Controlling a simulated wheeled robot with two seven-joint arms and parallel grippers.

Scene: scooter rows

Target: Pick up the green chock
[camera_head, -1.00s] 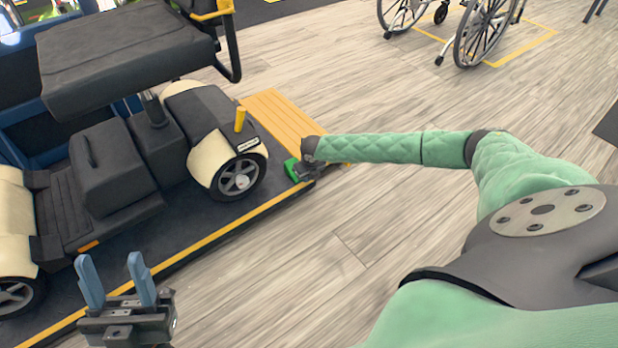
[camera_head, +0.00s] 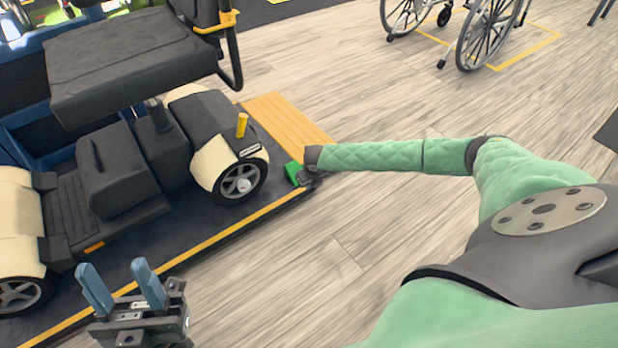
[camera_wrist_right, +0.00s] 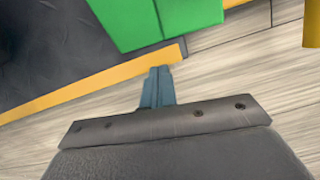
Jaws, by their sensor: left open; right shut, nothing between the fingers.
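The green chock (camera_head: 293,172) lies on the dark platform near its right corner, behind the scooter's rear wheel. In the right wrist view the chock (camera_wrist_right: 160,18) is at the top, cut off by the frame edge. My right gripper (camera_wrist_right: 160,72) has its blue fingers together with nothing between them, pointing toward the chock with a small gap in the picture. In the head view the right gripper (camera_head: 308,180) is small, beside the chock and partly hidden by its own wrist. My left gripper (camera_head: 122,288) is open and empty, low at the left, in front of the platform edge.
A cream and black scooter (camera_head: 130,165) stands on the dark platform (camera_head: 190,232), which has a yellow edge line. An orange ramp (camera_head: 285,118) adjoins the platform. A wheelchair (camera_head: 465,25) stands at the back. The wooden floor (camera_head: 310,255) between is clear.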

